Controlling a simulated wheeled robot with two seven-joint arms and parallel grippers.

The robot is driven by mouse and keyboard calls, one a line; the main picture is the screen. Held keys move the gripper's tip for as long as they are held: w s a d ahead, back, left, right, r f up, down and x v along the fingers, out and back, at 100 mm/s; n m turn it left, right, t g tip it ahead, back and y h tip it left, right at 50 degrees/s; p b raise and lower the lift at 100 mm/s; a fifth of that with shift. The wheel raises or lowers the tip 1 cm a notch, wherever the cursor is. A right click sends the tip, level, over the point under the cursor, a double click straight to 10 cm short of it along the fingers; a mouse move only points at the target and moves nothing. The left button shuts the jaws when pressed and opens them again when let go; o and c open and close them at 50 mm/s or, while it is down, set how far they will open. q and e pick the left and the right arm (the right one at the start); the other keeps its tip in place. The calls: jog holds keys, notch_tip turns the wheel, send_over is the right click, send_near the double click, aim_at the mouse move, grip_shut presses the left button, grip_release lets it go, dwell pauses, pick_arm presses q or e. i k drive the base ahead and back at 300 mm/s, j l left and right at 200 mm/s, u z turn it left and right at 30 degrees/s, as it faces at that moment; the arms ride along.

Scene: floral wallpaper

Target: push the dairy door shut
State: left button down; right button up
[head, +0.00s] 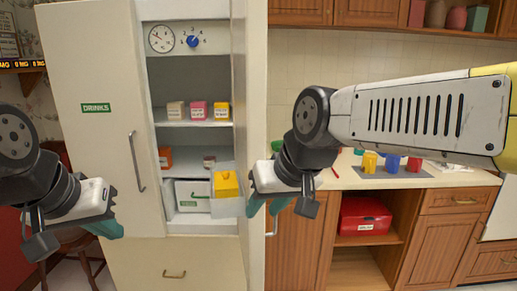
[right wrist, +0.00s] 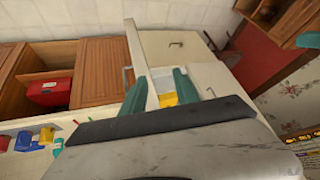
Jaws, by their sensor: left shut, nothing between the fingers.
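The cream fridge has its right-hand door (head: 256,60) standing open, seen nearly edge-on; no dairy label shows on it. My left gripper (head: 108,226) is shut and empty, in front of the left door labelled DRINKS (head: 112,180).
Fridge shelves (head: 190,123) hold small boxes, and a yellow box (head: 227,184) sits low beside the open door. A counter (head: 400,180) with coloured cups stands at the right, a red box (head: 364,219) below it. A chair (head: 80,240) is at the left.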

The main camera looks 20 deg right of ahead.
aim_at(250, 17)
jog(key=i+l+u, duration=0.1)
jog(key=l+u, duration=0.2)
jog(key=l, duration=0.65)
jog(key=l+u, duration=0.25)
jog(key=l, duration=0.7)
jog(key=k+l+u, duration=0.15)
jog(key=k, duration=0.2)
